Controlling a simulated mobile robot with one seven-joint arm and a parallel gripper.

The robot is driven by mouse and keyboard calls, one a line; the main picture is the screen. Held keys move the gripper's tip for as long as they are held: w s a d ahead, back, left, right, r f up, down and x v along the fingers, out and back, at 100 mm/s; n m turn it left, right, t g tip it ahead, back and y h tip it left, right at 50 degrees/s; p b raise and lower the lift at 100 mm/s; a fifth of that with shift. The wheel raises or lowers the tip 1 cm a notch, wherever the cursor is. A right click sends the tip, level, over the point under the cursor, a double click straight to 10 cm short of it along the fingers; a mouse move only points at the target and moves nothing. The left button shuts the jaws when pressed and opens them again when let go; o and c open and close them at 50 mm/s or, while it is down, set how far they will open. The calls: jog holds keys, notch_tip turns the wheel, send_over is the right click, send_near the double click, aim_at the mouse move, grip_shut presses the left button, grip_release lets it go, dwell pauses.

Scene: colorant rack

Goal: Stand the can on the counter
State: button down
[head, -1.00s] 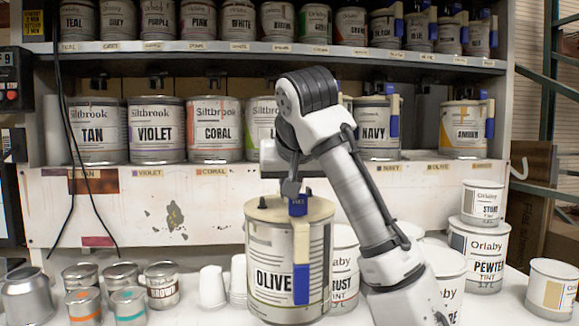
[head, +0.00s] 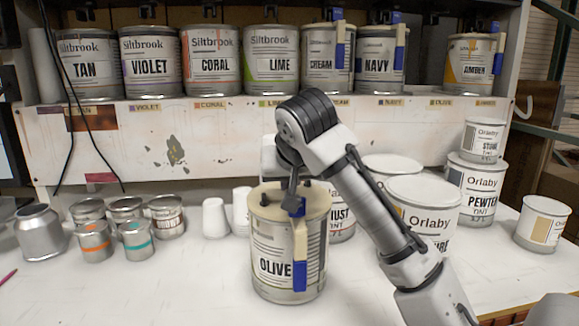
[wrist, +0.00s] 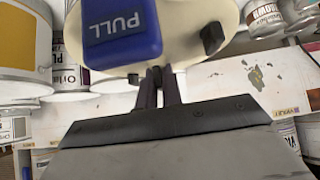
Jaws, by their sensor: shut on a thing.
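The OLIVE can (head: 270,268) is a large pale can with a cream lid, standing upright over the front middle of the white counter (head: 150,285). A blue-and-cream handle strip runs down its front right side. My gripper (head: 293,205) is shut at the blue tab on top of the can. In the wrist view, the fingers (wrist: 158,80) meet at the rim below the blue PULL tab (wrist: 122,30). I cannot tell whether the can's base touches the counter.
White-lidded Orlaby cans (head: 425,205) stand close behind and right. White cups (head: 216,218) and small metal cans (head: 135,240) stand left. Siltbrook cans (head: 213,60) line the shelf above. The counter's front left is mostly clear.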

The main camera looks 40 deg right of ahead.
jog(key=shift+f, duration=0.15)
jog(key=c, duration=1.6)
grip_release()
jog(key=shift+o, duration=0.2)
jog(key=b+v, duration=0.1)
jog(key=v, duration=1.1)
jog(key=shift+b, duration=0.35)
